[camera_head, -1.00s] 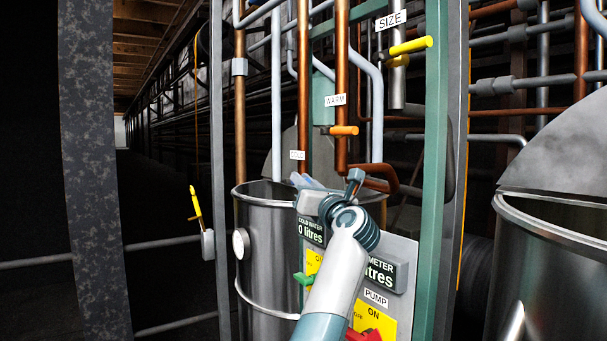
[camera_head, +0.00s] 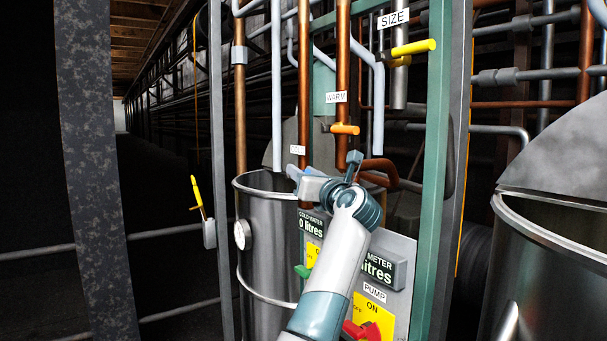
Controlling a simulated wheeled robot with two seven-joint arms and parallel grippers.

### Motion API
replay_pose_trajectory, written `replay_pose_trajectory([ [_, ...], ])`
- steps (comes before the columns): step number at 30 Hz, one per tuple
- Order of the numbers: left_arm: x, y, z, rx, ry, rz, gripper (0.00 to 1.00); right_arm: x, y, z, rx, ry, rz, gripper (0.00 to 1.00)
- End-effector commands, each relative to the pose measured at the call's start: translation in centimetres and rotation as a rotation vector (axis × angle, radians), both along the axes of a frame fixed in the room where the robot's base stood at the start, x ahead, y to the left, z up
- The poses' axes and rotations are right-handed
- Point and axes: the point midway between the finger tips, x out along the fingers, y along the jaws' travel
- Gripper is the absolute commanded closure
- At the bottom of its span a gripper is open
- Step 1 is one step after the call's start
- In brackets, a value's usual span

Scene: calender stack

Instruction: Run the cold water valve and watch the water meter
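The COLD label (camera_head: 297,150) hangs on a copper pipe above the steel tank. The cold water valve under it is not clearly visible; pale blue parts there could be its handle or my fingertips. My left gripper (camera_head: 297,173) is at this spot, just below the label, and its fingers are too small and overlapped to read. My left arm comes up from the bottom and partly covers the panel. The cold water meter (camera_head: 311,225) reads 0 litres. A second meter (camera_head: 380,268) is partly hidden by my arm. My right gripper is not in view.
An orange WARM handle (camera_head: 345,129) and a yellow SIZE handle (camera_head: 413,47) stick out above. A red PUMP handle (camera_head: 362,330) and a green handle (camera_head: 302,271) are on the panel. The steel tank (camera_head: 262,265) stands behind; green posts (camera_head: 436,170) frame the right.

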Motion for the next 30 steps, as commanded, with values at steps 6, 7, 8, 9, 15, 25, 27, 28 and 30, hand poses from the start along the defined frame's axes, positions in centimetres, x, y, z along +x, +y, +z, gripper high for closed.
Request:
replay_pose_trajectory([
  [6,-0.3,-0.2,-0.2,0.0,0.001,0.0,0.68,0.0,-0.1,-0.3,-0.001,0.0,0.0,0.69],
  [7,-0.5,-0.2,-0.3,-0.001,0.001,0.001,0.68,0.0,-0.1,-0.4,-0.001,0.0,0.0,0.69],
  [8,-0.6,-0.3,-0.4,-0.001,0.002,0.001,0.68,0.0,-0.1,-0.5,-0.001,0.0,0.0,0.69],
  [9,-0.9,-0.5,-0.4,-0.001,0.0,0.001,0.68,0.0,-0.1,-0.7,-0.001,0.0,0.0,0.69],
  [15,-3.2,-1.7,-0.9,-0.001,-0.002,-0.002,0.68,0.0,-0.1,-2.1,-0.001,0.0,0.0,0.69],
  [25,-9.0,-4.7,-1.8,0.001,-0.003,-0.002,0.68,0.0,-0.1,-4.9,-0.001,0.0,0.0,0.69],
  [27,-10.2,-5.4,-2.0,0.001,-0.003,-0.002,0.68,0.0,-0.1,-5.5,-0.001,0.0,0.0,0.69],
  [28,-10.8,-5.6,-2.1,0.0,-0.003,-0.002,0.68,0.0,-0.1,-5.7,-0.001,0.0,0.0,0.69],
  [30,-11.9,-6.2,-2.2,0.001,-0.003,-0.001,0.68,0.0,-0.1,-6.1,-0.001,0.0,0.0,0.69],
])
